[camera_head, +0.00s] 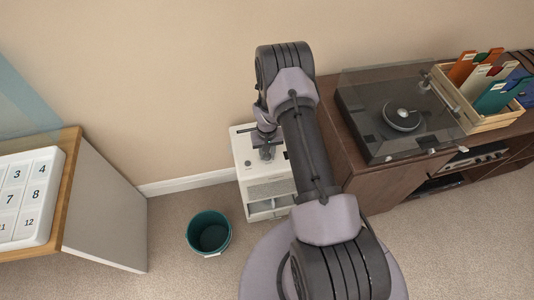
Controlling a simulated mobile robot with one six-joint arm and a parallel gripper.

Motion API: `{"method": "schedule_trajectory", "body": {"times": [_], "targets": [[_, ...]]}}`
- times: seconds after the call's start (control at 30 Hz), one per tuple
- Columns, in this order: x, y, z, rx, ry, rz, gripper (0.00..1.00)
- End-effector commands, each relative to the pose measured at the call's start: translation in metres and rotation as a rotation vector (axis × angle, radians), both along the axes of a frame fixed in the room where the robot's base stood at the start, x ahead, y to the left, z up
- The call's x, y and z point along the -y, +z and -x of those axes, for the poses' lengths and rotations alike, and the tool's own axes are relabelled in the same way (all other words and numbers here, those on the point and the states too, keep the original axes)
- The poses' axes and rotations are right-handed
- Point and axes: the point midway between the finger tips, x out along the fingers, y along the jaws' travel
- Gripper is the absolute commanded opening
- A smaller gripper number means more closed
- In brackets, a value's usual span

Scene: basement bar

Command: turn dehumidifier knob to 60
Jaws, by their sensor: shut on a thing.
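The dehumidifier (270,190) is a white box on the carpet against the wall, with a grille on its front and an opening low down. My gripper (265,151) is at its top face, reaching down from above, and is shut on the knob. The knob is hidden by the gripper and its setting cannot be read. My arm covers the right part of the dehumidifier.
A teal bucket (209,233) stands on the carpet in front left. A dark wooden cabinet (385,187) with a turntable (402,116) and a record crate (478,127) is close on the right. A wood-topped unit (105,210) with a numbered white panel (25,197) is at left.

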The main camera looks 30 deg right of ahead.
Motion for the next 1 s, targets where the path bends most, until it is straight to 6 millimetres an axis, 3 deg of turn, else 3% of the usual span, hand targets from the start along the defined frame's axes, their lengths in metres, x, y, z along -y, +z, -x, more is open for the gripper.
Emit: {"method": "schedule_trajectory", "body": {"times": [0.63, 0.67, 0.73, 1.0], "targets": [[0.0004, 0.0007, -0.0011, 0.003, 0.043, 0.001, 0.0], [0.0004, 0.0007, -0.0011, 0.003, 0.043, 0.001, 0.34], [0.0003, 0.0006, -0.001, 0.002, 0.043, 0.001, 0.48], [0.0002, 0.0003, -0.0005, 0.001, 0.042, 0.0, 0.5]]}}
